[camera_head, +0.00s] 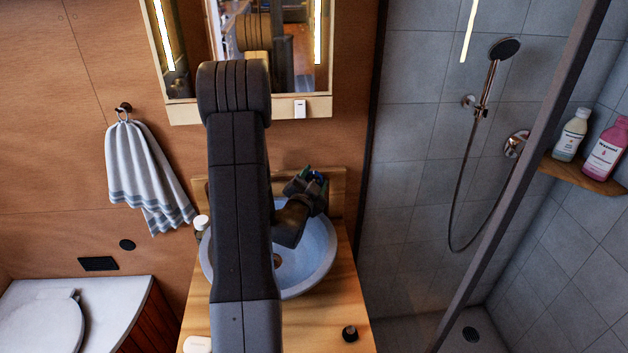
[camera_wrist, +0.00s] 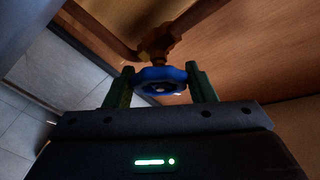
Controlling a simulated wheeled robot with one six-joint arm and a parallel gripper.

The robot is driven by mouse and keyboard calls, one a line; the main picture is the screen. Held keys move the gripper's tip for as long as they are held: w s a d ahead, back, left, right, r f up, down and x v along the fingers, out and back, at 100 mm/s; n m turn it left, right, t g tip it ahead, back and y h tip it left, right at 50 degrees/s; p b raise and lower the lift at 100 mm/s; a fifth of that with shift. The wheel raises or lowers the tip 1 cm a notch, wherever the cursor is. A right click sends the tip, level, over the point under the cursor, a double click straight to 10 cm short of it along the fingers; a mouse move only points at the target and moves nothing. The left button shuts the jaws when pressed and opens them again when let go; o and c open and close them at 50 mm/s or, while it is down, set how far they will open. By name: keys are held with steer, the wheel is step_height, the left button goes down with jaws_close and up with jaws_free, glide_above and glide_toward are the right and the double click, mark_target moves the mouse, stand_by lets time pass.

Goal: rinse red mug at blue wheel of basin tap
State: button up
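My gripper (camera_wrist: 162,84) has its two green fingers on either side of the blue wheel (camera_wrist: 160,80) of the tap. The wheel fills nearly all the space between the fingertips; whether both fingers press on it is not clear. Behind the wheel is a brass valve body (camera_wrist: 156,42) with copper-coloured pipe. In the head view my gripper (camera_head: 312,184) is over the back right of the basin (camera_head: 318,252), with a speck of the blue wheel (camera_head: 319,175) showing. My arm hides the basin's left-middle part. I see no red mug in either view.
The basin sits on a wooden counter (camera_head: 320,318) with a small dark knob (camera_head: 350,333) at the front right and a white item (camera_head: 197,344) at the front left. A white bottle (camera_head: 201,224) stands left of the basin. A mirror cabinet (camera_head: 300,108) hangs above; a shower frame (camera_head: 520,170) is right.

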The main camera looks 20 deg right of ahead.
steer(key=shift+f+n+b, duration=0.2)
steer(key=shift+n+b, duration=0.1)
steer(key=shift+b, duration=0.6)
steer(key=shift+f+t+b, duration=0.1)
steer(key=shift+t+b, duration=0.2)
steer(key=shift+b, duration=0.2)
steer(key=n+t+y+b, duration=0.1)
steer(key=n+b, duration=0.2)
steer(key=b, duration=0.3)
steer(key=shift+f, duration=0.15)
steer(key=n+t+y+b, duration=0.1)
steer(key=n+b, duration=0.1)
steer(key=b, duration=0.2)
steer(key=n+t+y+b, duration=0.1)
steer(key=n+b, duration=0.2)
steer(key=shift+b, duration=0.4)
steer(key=shift+r+n+t+y+b, duration=0.3)
steer(key=shift+n+y+b, duration=0.35)
steer(key=shift+b, duration=0.25)
steer(key=shift+r+n+b, duration=0.1)
steer(key=shift+n+b, duration=0.2)
steer(key=shift+n, duration=0.05)
steer(key=o, duration=1)
steer(key=shift+s, duration=0.15)
